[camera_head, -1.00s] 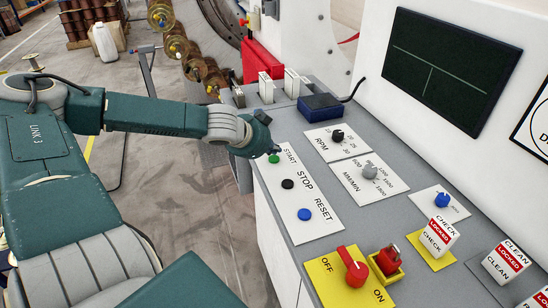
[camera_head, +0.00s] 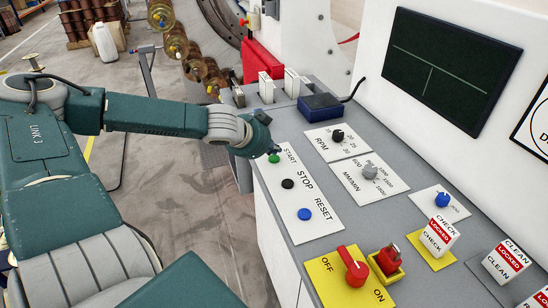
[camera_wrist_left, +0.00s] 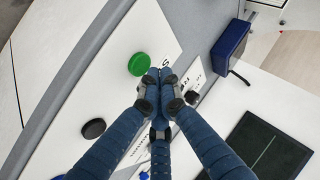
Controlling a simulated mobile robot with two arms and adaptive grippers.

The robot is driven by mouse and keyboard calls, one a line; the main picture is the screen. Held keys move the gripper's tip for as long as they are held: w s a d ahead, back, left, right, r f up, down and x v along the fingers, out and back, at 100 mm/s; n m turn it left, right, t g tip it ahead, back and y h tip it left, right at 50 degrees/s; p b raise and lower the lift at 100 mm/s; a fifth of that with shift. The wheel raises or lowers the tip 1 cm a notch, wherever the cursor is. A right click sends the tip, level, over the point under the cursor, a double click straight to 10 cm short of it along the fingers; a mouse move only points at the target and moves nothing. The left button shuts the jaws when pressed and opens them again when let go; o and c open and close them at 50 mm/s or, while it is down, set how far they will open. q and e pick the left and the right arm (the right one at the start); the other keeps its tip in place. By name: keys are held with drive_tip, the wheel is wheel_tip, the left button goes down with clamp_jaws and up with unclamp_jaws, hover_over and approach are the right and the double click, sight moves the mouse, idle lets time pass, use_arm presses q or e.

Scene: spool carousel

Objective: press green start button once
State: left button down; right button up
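The green start button (camera_head: 274,158) is a round cap at the top of a white panel (camera_head: 318,228) marked START, STOP and RESET. My left gripper (camera_head: 271,149) is just above it in the head view. In the left wrist view the green button (camera_wrist_left: 139,64) shows uncovered beside the fingertips of my left gripper (camera_wrist_left: 160,78). Those fingertips are drawn together with nothing between them. I cannot tell whether they touch the button. My right gripper is not in view.
The black stop button (camera_head: 287,184) and blue reset button (camera_head: 304,214) sit on the same panel. RPM (camera_head: 337,136) and MM/MIN (camera_head: 370,172) knobs are to the right. A blue box (camera_head: 320,106) stands behind. A red switch (camera_head: 352,268) is at the front.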

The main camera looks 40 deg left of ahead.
sight(273, 160)
use_arm(q)
drive_tip(key=shift+f, duration=0.1)
idle(0.3)
drive_tip(key=shift+f+b, duration=0.35)
drive_tip(key=shift+b, duration=0.1)
drive_tip(key=shift+f+b, duration=0.4)
idle(0.5)
drive_tip(key=shift+r, duration=0.1)
drive_tip(key=shift+r+p, duration=0.7)
drive_tip(key=shift+p, duration=0.05)
drive_tip(key=shift+r, duration=0.1)
wheel_tip(273, 160, up, 5)
drive_tip(key=p, duration=0.4)
drive_tip(key=shift+p, duration=0.4)
